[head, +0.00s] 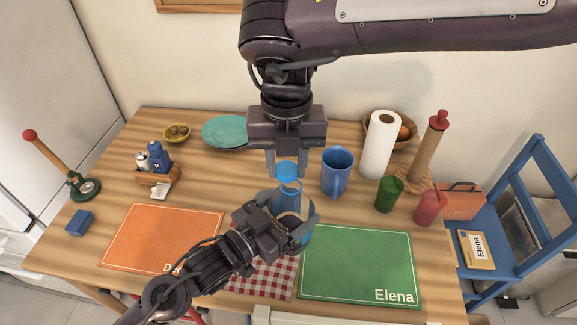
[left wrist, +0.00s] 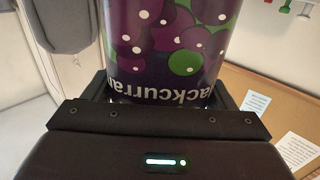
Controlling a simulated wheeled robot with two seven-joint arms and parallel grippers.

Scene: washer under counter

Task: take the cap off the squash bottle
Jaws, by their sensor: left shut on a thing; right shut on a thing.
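The squash bottle (head: 291,201) stands near the middle of the table, its body partly hidden by my left gripper. In the left wrist view its purple blackcurrant label (left wrist: 170,45) fills the space between the fingers. My left gripper (head: 294,226) is shut around the bottle's body. The light blue cap (head: 287,171) is at the top of the bottle, between the fingers of my right gripper (head: 287,164). My right gripper points straight down and is shut on the cap. I cannot tell whether the cap still touches the bottle's neck.
A blue mug (head: 336,172) stands close to the right of the bottle. A paper towel roll (head: 380,145), a green cup (head: 388,194) and a red cup (head: 428,208) are farther right. Orange (head: 150,238) and green (head: 360,262) mats lie in front. A teal plate (head: 222,131) lies behind.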

